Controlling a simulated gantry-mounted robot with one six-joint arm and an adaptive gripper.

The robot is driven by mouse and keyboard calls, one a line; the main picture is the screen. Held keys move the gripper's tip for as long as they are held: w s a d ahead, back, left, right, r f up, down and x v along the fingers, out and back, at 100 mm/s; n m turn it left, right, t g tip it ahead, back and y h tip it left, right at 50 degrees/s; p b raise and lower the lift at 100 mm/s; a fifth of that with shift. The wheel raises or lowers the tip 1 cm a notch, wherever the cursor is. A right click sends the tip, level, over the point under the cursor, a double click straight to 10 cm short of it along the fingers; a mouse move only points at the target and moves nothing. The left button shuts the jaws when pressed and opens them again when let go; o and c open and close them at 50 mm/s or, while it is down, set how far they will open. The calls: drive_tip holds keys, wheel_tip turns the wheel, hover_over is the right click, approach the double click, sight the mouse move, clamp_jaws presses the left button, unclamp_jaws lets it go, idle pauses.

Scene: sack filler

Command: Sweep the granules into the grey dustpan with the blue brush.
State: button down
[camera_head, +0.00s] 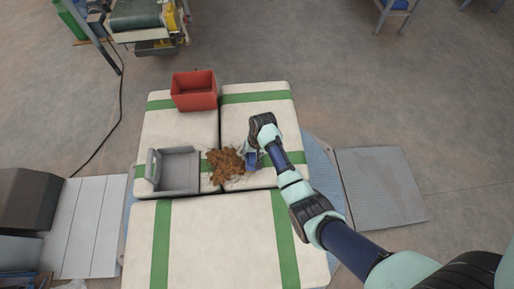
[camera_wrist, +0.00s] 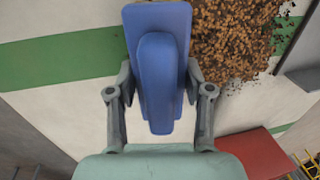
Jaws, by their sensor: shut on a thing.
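A heap of brown granules (camera_head: 226,166) lies on the white sacks with green stripes, just right of the grey dustpan (camera_head: 179,172). The dustpan lies on the sacks, with its open side towards the granules. My gripper (camera_head: 253,146) is shut on the blue brush (camera_head: 251,160), at the right edge of the heap. In the wrist view, the blue brush (camera_wrist: 158,60) sits between my two fingers (camera_wrist: 160,95), and the granules (camera_wrist: 235,38) spread beside it. Part of the dustpan (camera_wrist: 302,62) shows at that view's right edge. The brush's bristles are hidden.
A red bin (camera_head: 194,91) stands on the sacks behind the dustpan. The front sack (camera_head: 215,240) is bare. A grey metal plate (camera_head: 382,187) lies to the right, and a conveyor machine (camera_head: 137,18) stands at the back left.

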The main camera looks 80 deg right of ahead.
drive_tip(key=w+a+b, duration=0.1)
drive_tip(key=w+b, duration=0.1)
drive_tip(key=w, duration=0.3)
drive_tip(key=w+a+b, duration=0.1)
drive_tip(key=w+b, duration=0.1)
drive_tip(key=w, duration=0.4)
drive_tip(key=w+a+b, duration=0.2)
drive_tip(key=w, duration=0.3)
drive_tip(key=shift+w, duration=0.4)
drive_tip(key=r+p, duration=0.2)
drive_tip(key=p, duration=0.1)
drive_tip(key=r+p, duration=0.1)
drive_tip(key=r, duration=0.1)
drive_tip(key=shift+w+a+p, duration=0.1)
drive_tip(key=shift+w+p, duration=0.2)
drive_tip(key=shift+w, duration=0.05)
